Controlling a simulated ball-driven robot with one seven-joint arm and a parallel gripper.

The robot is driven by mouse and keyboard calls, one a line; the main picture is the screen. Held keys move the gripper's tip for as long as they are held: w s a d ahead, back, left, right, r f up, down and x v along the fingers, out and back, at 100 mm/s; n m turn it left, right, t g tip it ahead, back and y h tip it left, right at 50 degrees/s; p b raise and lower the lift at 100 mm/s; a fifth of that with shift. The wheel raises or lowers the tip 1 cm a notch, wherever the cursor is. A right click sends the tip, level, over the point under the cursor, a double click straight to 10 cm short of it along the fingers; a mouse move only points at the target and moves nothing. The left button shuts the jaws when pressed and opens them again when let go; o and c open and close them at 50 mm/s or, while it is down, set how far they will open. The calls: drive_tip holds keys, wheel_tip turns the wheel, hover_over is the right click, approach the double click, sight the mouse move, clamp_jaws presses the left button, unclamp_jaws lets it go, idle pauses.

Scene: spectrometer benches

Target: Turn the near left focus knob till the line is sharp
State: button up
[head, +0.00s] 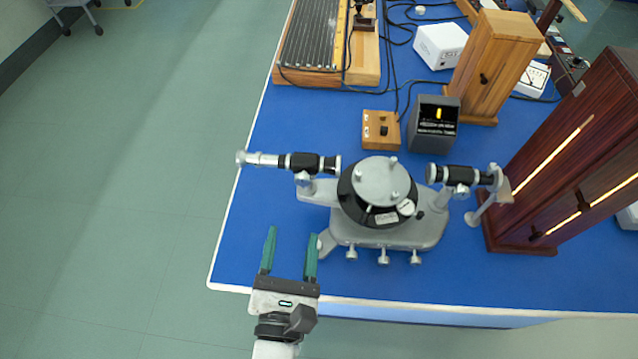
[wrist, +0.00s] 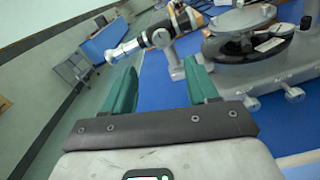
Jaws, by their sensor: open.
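A grey spectrometer (head: 385,228) with a round central table stands near the front edge of the blue bench. Its left telescope, a black tube (head: 305,162) with a silver eyepiece (head: 262,159), points left; a small silver knob (head: 303,179) shows under the tube. The telescope also shows in the wrist view (wrist: 125,50), ahead of my gripper. A dark box (head: 433,125) behind shows a short yellow line (head: 438,113); its sharpness is too small to judge. My gripper (head: 291,232) is open and empty, in front of the left telescope and apart from it.
Several silver screws (head: 383,257) line the spectrometer's front base. A second black tube (head: 452,175) is on its right. A small wooden switch box (head: 381,130) and tall wooden lamp housings (head: 565,165) stand behind and right. Open floor lies left of the bench.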

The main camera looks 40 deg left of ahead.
sight(303, 183)
drive_tip(key=p+x, duration=0.1)
drive_tip(key=x, duration=0.9)
drive_tip(key=shift+w, duration=0.2)
drive_tip(key=shift+c, duration=0.4)
drive_tip(key=c, duration=1)
drive_tip(key=shift+m, duration=0.3)
